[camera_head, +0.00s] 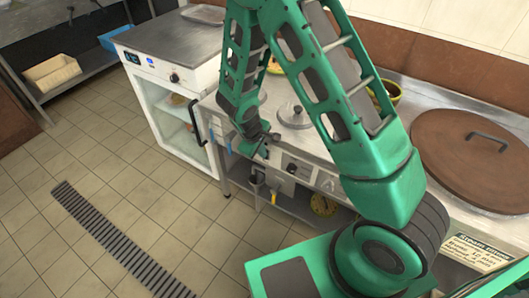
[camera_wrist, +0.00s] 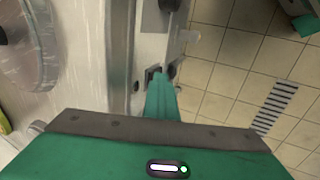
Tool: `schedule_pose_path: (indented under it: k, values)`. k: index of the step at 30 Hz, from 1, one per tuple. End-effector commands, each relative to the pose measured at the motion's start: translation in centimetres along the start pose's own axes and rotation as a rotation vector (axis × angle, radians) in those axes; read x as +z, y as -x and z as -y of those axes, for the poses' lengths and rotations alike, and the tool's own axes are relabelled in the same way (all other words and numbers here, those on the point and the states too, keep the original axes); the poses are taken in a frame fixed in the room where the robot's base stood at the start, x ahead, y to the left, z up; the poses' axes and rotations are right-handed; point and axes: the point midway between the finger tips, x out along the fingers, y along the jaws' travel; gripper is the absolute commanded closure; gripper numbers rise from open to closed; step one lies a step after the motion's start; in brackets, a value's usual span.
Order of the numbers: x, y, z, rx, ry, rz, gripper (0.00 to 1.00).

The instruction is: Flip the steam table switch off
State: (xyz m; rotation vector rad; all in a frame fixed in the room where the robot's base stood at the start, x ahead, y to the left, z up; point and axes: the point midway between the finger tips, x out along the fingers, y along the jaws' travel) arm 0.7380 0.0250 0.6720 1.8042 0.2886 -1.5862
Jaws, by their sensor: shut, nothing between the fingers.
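The steam table (camera_head: 235,132) is a metal counter with lids on top and a control panel (camera_head: 298,168) on its front face. A small dark switch (camera_head: 292,168) shows on that panel; its position is too small to read. My gripper (camera_head: 264,146) is shut and empty, close to the front edge of the table, left of the panel. In the wrist view my gripper (camera_wrist: 162,84) points at the table's front side, with small dark parts around its tip. I cannot tell whether it touches anything.
A large brown round lid (camera_head: 470,155) lies on the counter at right, above a printed sign (camera_head: 478,250). A white glass-door cabinet (camera_head: 165,90) stands to the left. A yellow round object (camera_head: 323,205) is under the table. The tiled floor (camera_head: 120,165) in front is clear, with a drain grate (camera_head: 115,240).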

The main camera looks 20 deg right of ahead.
Motion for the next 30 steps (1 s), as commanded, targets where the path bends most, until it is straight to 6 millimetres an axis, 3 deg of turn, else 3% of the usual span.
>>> schedule_pose_path:
  k: [18, 30]
  values:
    - [0.0, 1.5, -0.6, 0.003, -0.001, 0.001, 1.0]
    - [-0.1, 1.8, 0.0, 0.001, -0.001, 0.0, 1.0]
